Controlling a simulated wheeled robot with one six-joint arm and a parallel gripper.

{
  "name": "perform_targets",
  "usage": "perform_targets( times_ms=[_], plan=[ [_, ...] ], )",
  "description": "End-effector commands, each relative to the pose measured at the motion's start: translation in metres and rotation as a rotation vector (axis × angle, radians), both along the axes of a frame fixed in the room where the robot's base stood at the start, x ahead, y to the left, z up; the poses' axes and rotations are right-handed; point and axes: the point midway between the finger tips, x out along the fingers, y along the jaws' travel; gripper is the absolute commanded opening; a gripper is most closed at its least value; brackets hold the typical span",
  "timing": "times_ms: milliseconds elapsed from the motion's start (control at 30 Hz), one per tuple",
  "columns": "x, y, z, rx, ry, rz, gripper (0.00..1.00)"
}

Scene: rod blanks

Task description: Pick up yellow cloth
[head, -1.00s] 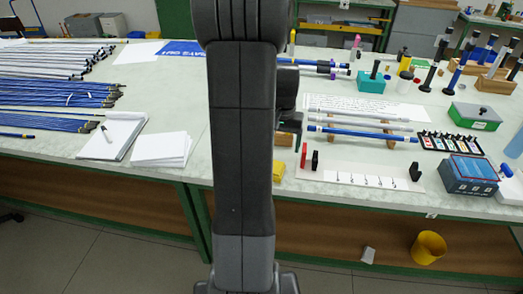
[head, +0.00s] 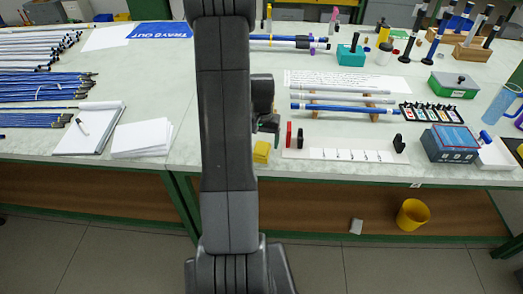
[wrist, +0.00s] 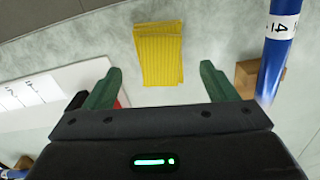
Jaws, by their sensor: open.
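The yellow cloth (wrist: 158,54) is a small folded, ribbed piece lying flat on the pale worktop. In the wrist view it lies ahead of my gripper (wrist: 157,85), roughly centred between the two green fingers. The fingers are spread apart with nothing between them, and the cloth is clear of them. In the head view the cloth (head: 262,152) lies near the front edge of the worktop, just right of my arm. My gripper is mostly hidden behind my arm there.
A white numbered board (head: 345,154) with red and black upright pieces stands right of the cloth. A blue rod (head: 345,108) rests on wooden supports (wrist: 247,74) behind it. A white pad (head: 142,139) lies to the left. A yellow bin (head: 412,215) stands under the table.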

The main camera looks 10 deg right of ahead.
Motion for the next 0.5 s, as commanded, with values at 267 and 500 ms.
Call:
perform_targets(
  times_ms=[267,500],
  plan=[
    [-0.002,0.001,-0.032,0.000,0.002,0.000,0.79],
    [-0.002,0.001,-0.035,0.000,0.000,0.000,0.79]
  ],
)
